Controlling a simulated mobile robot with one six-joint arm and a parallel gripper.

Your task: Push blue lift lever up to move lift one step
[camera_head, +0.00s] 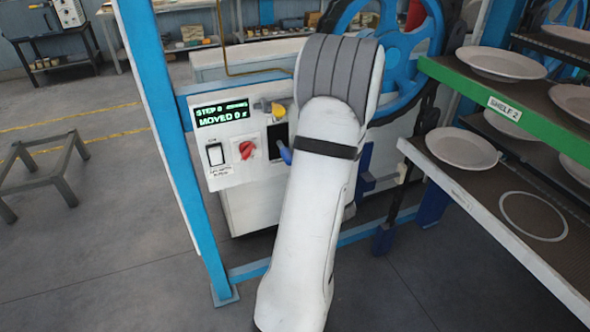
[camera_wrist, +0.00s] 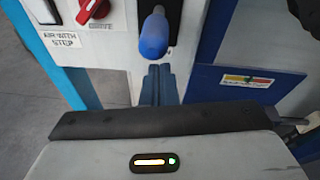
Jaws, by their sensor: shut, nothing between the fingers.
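The blue lift lever (camera_head: 286,153) sticks out of a dark slot in the white control panel in the head view, partly hidden behind my arm. In the wrist view the blue lever (camera_wrist: 154,37) shows close up, with its rounded end pointing down toward my gripper. My gripper (camera_wrist: 158,70) is shut and empty. Its fingertips are just below the lever's end in the picture; I cannot tell whether they touch it. In the head view my gripper is hidden behind my arm.
The panel has a display (camera_head: 222,114) reading "STEP 0" and "MOVED 0", a red knob (camera_head: 247,149), a white switch (camera_head: 215,154) and a yellow knob (camera_head: 277,109). A blue post (camera_head: 170,130) stands left. Shelves with plates (camera_head: 462,148) stand right.

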